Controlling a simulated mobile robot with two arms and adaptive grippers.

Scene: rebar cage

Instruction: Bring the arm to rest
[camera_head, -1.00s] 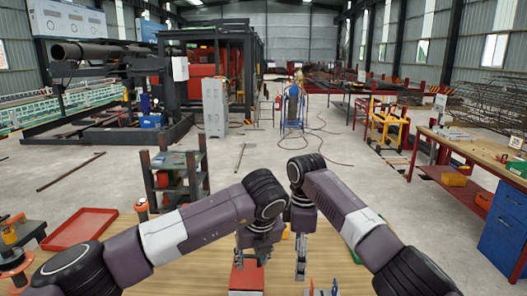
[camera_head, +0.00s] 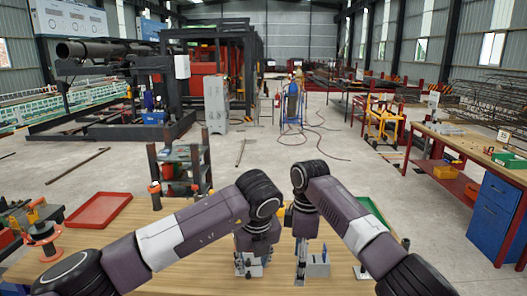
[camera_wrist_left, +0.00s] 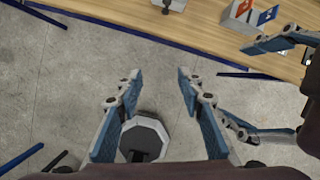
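My left arm (camera_head: 190,225) reaches in from the left in the head view, and its gripper (camera_head: 250,262) hangs downward. In the left wrist view the two blue-padded fingers of the left gripper (camera_wrist_left: 158,76) stand wide apart with nothing between them. Bare floor shows beneath. My right arm (camera_head: 345,220) reaches in from the right, close beside the left. Its gripper (camera_head: 300,262) points down, seen nearly edge-on. In the left wrist view the right gripper (camera_wrist_left: 236,84) shows at the right, its fingers apart and empty.
A wooden table (camera_head: 190,262) lies in front. It carries a red tray (camera_head: 98,210), an orange spool (camera_head: 42,235) and a grey tool holder (camera_head: 318,262) near the right gripper. A dark rack (camera_head: 180,170) stands beyond. Concrete floor is open farther out.

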